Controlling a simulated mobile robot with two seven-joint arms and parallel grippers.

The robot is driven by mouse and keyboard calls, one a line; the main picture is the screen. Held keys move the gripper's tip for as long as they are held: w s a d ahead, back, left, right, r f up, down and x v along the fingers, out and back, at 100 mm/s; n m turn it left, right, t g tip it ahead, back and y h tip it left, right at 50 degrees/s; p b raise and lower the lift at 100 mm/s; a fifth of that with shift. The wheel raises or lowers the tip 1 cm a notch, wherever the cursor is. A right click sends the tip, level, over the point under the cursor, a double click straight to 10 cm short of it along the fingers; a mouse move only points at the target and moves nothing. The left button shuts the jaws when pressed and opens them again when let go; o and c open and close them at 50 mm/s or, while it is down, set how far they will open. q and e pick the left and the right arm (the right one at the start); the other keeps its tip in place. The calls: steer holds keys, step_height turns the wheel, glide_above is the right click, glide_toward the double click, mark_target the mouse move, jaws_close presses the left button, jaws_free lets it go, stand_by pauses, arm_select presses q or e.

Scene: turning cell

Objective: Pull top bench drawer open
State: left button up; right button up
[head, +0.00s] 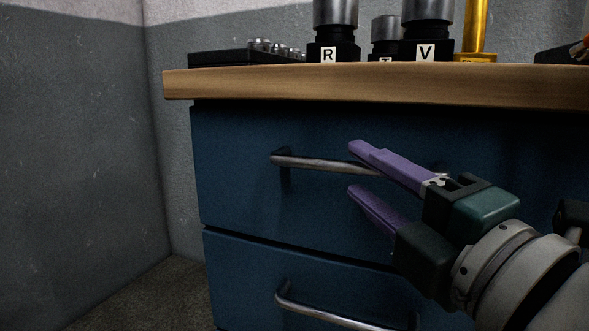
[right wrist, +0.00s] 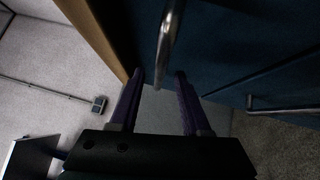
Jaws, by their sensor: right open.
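The top bench drawer (head: 240,195) has a blue front and looks shut under the wooden bench top. Its metal bar handle (head: 318,162) runs across it, and the right part is hidden behind my right gripper. My right gripper (head: 352,168) has purple fingers, open, one higher and one lower, in front of the drawer at about handle height. In the right wrist view the handle (right wrist: 168,45) lies ahead of and roughly between the open fingertips (right wrist: 158,75). I cannot tell whether they touch it; no grip shows. My left gripper is not in view.
The bench top (head: 380,86) overhangs the drawers and carries black holders labelled R (head: 328,54) and V (head: 425,54), a yellow post (head: 476,28) and a dark tray (head: 225,57). A lower drawer handle (head: 330,314) sits below. Floor at left is clear.

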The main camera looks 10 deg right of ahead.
mark_target(356, 171)
steer(key=shift+x, duration=1.55)
jaws_close()
